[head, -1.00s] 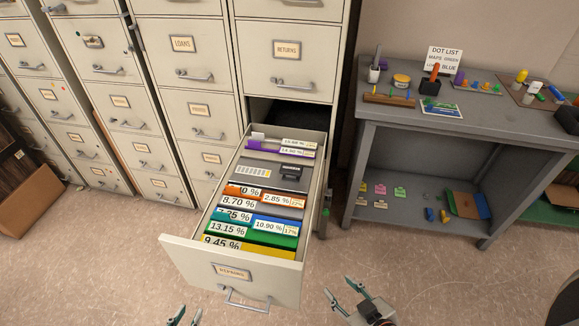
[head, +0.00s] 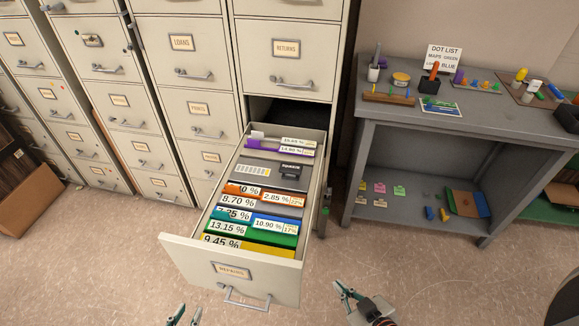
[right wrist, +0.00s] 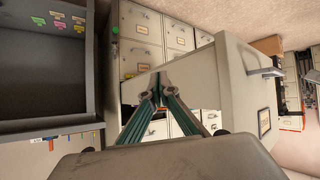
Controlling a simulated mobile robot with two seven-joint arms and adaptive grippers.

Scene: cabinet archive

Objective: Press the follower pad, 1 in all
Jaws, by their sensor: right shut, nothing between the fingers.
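The open drawer (head: 231,268) holds a row of coloured folders with percent labels. Behind the orange folder lies a grey plate (head: 262,183) with a light label grid and a black pad-like piece (head: 291,171) at its right; this looks like the follower and its pad. Nothing touches it. My right gripper (head: 343,288) is shut and empty, to the right of the drawer front and apart from it. In the right wrist view its fingertips (right wrist: 159,84) meet, with the drawer's side behind them. My left gripper (head: 186,314) is at the bottom edge, fingers apart, partly cut off.
Filing cabinets (head: 183,100) stand behind and left of the drawer. A grey shelf table (head: 450,118) with pens, stamps and a dot list card (head: 443,59) stands at the right. Floor between drawer and table is clear. A cardboard box (head: 30,190) is at far left.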

